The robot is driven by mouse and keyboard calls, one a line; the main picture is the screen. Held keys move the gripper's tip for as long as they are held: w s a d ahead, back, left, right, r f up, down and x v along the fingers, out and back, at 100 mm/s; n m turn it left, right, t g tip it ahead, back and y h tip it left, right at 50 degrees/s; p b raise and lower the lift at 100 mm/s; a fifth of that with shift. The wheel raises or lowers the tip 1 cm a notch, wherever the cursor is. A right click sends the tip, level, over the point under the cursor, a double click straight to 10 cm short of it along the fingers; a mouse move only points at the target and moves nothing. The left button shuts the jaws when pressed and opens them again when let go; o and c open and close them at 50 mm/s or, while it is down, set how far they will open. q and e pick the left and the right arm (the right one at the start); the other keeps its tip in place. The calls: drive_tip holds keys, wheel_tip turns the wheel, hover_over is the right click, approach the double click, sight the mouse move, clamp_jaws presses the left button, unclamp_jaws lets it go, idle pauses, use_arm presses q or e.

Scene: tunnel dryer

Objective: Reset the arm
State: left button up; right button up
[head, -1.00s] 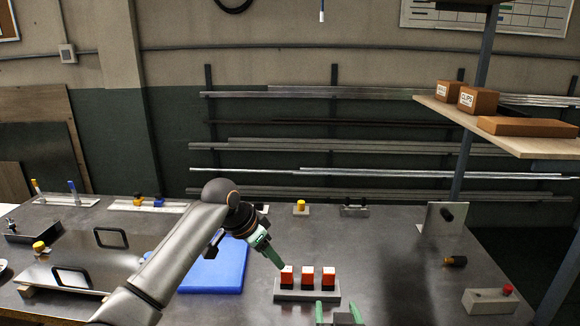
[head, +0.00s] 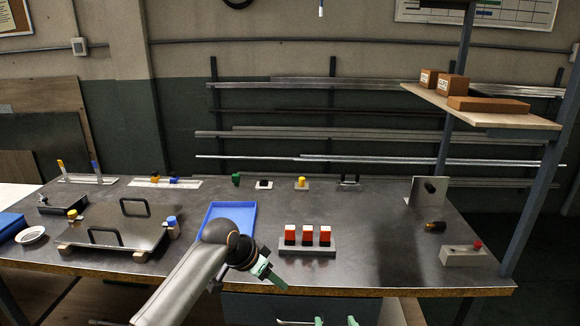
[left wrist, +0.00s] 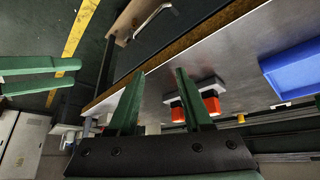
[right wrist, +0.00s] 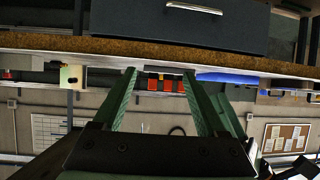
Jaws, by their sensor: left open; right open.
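My left arm comes in from the bottom left in the head view. Its green left gripper (head: 272,280) hangs in front of the table's front edge, close to the blue tray. In the left wrist view its fingers (left wrist: 157,95) are spread and empty. My right gripper (head: 336,321) shows only as green fingertips at the bottom edge of the head view. In the right wrist view its fingers (right wrist: 160,88) are apart with nothing between them. A grey block with three red-topped pieces (head: 308,248) stands on the table beyond both grippers, not touched by either.
The metal table (head: 375,235) has a blue tray (head: 245,212), a plate with handles (head: 112,226), and a grey box with a red button (head: 462,256). A drawer (head: 255,306) lies below the front edge. A wooden shelf (head: 480,105) overhangs at right.

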use_arm(q)
drive_tip(key=s+a+f+n+t, duration=0.35)
drive_tip(key=s+f, duration=1.05)
drive_tip(key=f, duration=0.5)
drive_tip(key=s+a+f+n+t+y, duration=0.1)
drive_tip(key=s+a, duration=0.3)
drive_tip(key=s, duration=0.5)
drive_tip(key=s+a+f+n+y, duration=0.1)
drive_tip(key=s+a, duration=0.4)
drive_tip(key=s, duration=0.5)
drive_tip(key=shift+s+a+f+n+t+p, duration=0.15)
drive_tip(key=shift+n+t+p, duration=0.25)
drive_tip(key=shift+n, duration=0.25)
use_arm(e)
drive_tip(key=s+d+f+n+g+y, duration=0.1)
drive_tip(key=s+d+f, duration=0.2)
drive_tip(key=s+f, duration=0.5)
drive_tip(key=s+d+f+g+y, duration=0.1)
drive_tip(key=s+d+f, duration=0.3)
drive_tip(key=s+f, duration=0.5)
drive_tip(key=s+g, duration=0.1)
drive_tip(key=s, duration=0.5)
drive_tip(key=shift+s+f+n, duration=0.2)
drive_tip(key=shift+s+n, duration=0.05)
drive_tip(key=shift+n, duration=0.15)
drive_tip(key=shift+d, duration=0.1)
drive_tip(key=shift+c, duration=0.3)
